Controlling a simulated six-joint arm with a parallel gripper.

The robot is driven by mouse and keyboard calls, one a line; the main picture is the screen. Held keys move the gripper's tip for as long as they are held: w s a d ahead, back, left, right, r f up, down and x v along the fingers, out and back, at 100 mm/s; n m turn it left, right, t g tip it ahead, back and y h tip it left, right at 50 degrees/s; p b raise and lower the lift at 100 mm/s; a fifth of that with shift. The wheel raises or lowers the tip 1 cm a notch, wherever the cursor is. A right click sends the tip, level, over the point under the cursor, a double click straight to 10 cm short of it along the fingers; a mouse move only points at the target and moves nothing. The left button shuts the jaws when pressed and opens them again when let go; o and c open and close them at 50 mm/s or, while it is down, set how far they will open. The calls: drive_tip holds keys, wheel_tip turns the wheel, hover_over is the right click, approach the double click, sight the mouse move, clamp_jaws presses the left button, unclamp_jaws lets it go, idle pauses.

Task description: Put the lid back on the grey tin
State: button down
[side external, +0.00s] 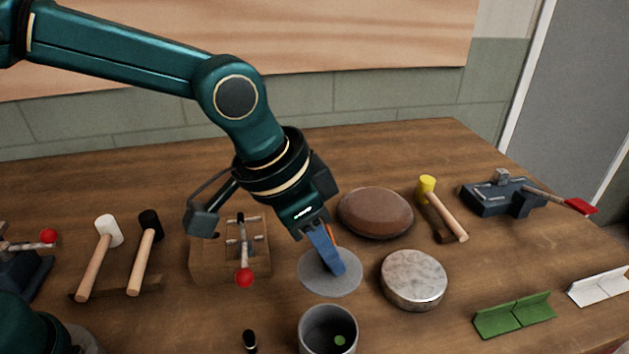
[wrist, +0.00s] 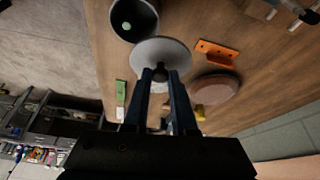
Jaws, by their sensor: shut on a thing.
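The grey tin (side external: 328,334) stands open at the front edge of the side view, with a small green thing inside. It also shows at the top of the wrist view (wrist: 122,33). The lid, a flat grey disc (side external: 318,284), is behind the tin in the side view and beside it in the wrist view (wrist: 150,46). My gripper (side external: 336,271) is shut on the lid at its middle, where the fingers hide most of the knob. The lid is off the tin; its height above the table is hard to tell.
A round metallic block (side external: 413,280) stands right of the lid, with a brown oval pad (side external: 376,212) behind. A wooden block with a red-knobbed clamp (side external: 205,262) is left. An orange bracket (wrist: 217,52) lies near the lid. A green angled piece (side external: 514,316) is front right.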

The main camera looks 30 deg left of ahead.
sight(340, 292)
drive_tip(key=shift+m, duration=0.5)
drive_tip(key=s, duration=0.1)
drive_tip(key=s+d, duration=0.1)
drive_tip(key=s+r, duration=0.1)
drive_tip(key=shift+s+d, duration=0.3)
drive_tip(key=shift+d, duration=0.1)
drive_tip(key=shift+s+d+f, duration=0.15)
drive_tip(key=shift+f, duration=1.35)
drive_tip(key=shift+s+d+f, duration=0.1)
drive_tip(key=shift+f, duration=1.4)
drive_tip(key=shift+f, duration=0.15)
drive_tip(key=shift+c, duration=0.8)
unclamp_jaws()
wheel_tip(340, 292, up, 7)
